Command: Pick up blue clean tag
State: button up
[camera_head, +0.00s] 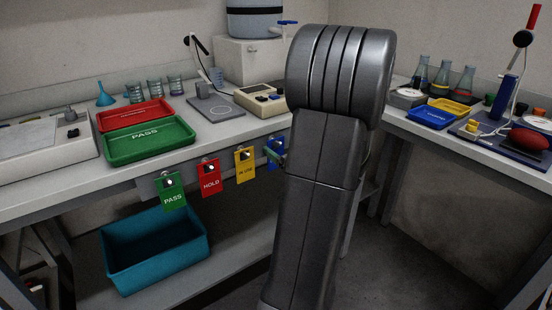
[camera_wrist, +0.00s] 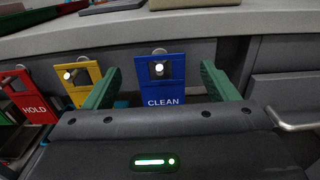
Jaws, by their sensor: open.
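The blue CLEAN tag (camera_wrist: 161,85) hangs from a peg on the bench's front edge in the wrist view. In the head view only part of the blue tag (camera_head: 272,148) shows beside my arm. My gripper (camera_wrist: 160,82) is open and empty, with one green finger on each side of the tag. The left finger lies between the yellow and blue tags; the right finger is a little apart from the blue tag's right side. Its depth relative to the tag is hard to tell. In the head view my arm hides most of the gripper.
A yellow tag (camera_head: 245,164), a red HOLD tag (camera_head: 210,178) and a green PASS tag (camera_head: 171,191) hang to the left. A teal bin (camera_head: 154,258) sits below. Green (camera_head: 150,143) and red (camera_head: 135,114) trays stand on the bench. A metal handle (camera_wrist: 297,125) is at right.

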jog(key=shift+x, duration=1.4)
jog(key=c, duration=1)
jog(key=shift+c, duration=0.2)
